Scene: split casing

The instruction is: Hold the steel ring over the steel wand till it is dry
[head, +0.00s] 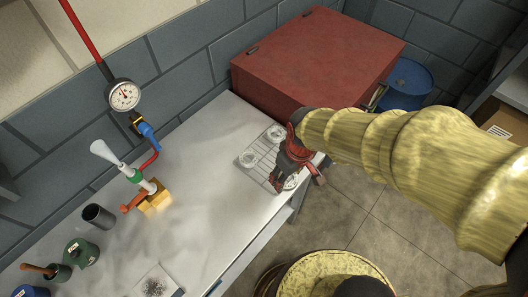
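A wand (145,183) with a green collar stands tilted on a brass-coloured block on the bench. A pale cone (103,152) spreads from its upper left end. Round, shiny pieces that look like rings lie on a wire rack near the bench's right edge: one at the rack's left (247,158), one at its far end (275,133), and one (291,182) beside my gripper. My gripper (277,183), dark with red parts, is over the rack, well right of the wand. Its fingers point down and hide part of the rack. I cannot tell whether it touches or grips a ring.
A red chest (310,60) stands behind the rack. A gauge (123,95) and red pipe rise behind the wand. A dark cup (98,215), green containers (80,252) and a white tray (155,285) occupy the left bench. The bench between wand and rack is clear.

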